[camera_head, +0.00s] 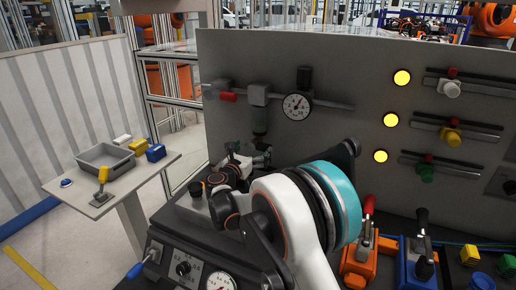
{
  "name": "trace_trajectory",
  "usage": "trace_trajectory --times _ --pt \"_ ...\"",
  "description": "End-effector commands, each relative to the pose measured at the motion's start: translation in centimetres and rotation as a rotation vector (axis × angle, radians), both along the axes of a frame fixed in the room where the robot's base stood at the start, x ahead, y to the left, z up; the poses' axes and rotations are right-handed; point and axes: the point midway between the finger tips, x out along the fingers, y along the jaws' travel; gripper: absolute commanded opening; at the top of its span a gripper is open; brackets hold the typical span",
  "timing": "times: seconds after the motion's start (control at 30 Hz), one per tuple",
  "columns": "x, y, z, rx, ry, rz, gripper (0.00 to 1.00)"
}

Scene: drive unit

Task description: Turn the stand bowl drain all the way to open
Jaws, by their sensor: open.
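The stand's filter bowl (259,121) is a dark greenish cylinder hanging below a grey block on the pipe, on the left part of the grey panel. Its drain at the lower end is hidden or too small to make out behind my gripper. My gripper (249,157) is dark and small in this view, just below the bowl, with its fingers apart. I see nothing held between them. I cannot tell whether a finger touches the drain. My white arm with a teal ring fills the lower middle and hides part of the bench.
A round gauge (297,105) and a red handle (228,97) sit on the same pipe. Yellow lamps and slider knobs are at right. Levers on an orange block (357,262) and a blue block (415,268) stand in front. A side table (95,205) holds a grey tray.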

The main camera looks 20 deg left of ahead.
Motion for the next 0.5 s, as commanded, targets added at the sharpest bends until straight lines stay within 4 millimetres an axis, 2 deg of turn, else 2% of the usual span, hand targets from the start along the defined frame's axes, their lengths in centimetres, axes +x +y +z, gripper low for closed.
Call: trace_trajectory --times 0.1,0.2,0.5 --pt "2.0 -0.2 -0.2 0.000 0.000 -0.001 1.00" --pt "3.1 -0.2 -0.1 0.000 0.000 0.000 1.00" --pt "4.2 -0.3 0.0 0.001 0.000 0.001 1.00"
